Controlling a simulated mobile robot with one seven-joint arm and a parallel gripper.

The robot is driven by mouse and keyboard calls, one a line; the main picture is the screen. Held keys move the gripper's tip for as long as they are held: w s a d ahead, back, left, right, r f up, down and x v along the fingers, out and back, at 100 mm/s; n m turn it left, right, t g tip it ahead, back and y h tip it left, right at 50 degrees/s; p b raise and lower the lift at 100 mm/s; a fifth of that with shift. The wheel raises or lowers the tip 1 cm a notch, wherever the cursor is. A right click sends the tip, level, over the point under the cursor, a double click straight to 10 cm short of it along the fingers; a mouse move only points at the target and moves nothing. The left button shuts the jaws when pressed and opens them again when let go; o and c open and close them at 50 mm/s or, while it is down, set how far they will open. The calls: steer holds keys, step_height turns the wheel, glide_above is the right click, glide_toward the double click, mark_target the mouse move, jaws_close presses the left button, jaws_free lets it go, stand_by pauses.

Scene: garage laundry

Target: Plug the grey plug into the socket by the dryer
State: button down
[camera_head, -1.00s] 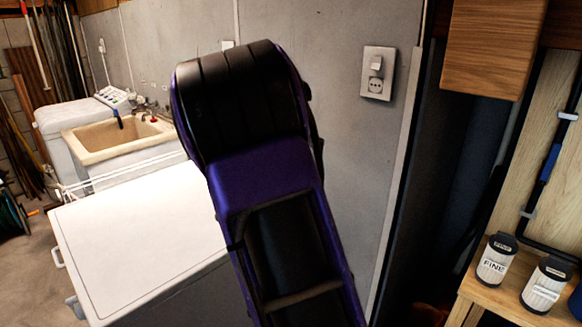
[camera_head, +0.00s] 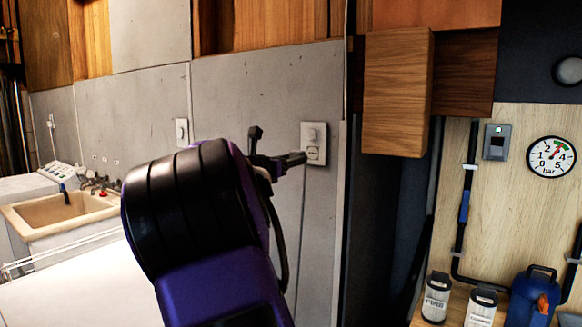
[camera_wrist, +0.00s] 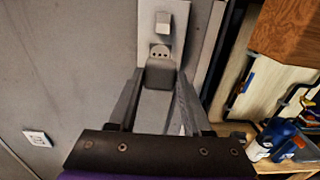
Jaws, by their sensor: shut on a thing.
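The socket plate (camera_head: 314,136) is white, with a switch above a round outlet, on the grey wall. It also fills the top of the wrist view (camera_wrist: 152,22), with the outlet's holes showing (camera_wrist: 160,51). My gripper (camera_wrist: 158,77) is shut on the grey plug (camera_wrist: 160,74), a boxy block between the fingers. In the wrist view the plug sits just below the outlet holes and covers the plate's lower end. In the head view my gripper (camera_head: 298,158) reaches the plate's lower left. The plug's prongs are hidden. I cannot tell whether plug and plate touch.
A second wall plate (camera_head: 182,132) is further left. A wooden cabinet (camera_head: 397,92) juts out right of the socket. A white appliance top (camera_head: 85,285) and a sink (camera_head: 62,212) lie to the left. Canisters (camera_head: 436,298) and a blue jug (camera_head: 534,297) stand at the lower right.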

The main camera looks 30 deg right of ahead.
steer(key=shift+d, duration=0.1)
steer(key=shift+p+x, duration=0.9)
steer(key=shift+x, duration=1.95)
steer(key=shift+w+d+p, duration=0.25)
steer(key=shift+d+p, duration=0.1)
steer(key=shift+d, duration=0.1)
stand_by(0.5)
steer(key=shift+c, duration=1.3)
jaws_free()
steer(key=v, duration=1.7)
steer(key=shift+a+b, duration=0.2)
steer(key=shift+b, duration=0.1)
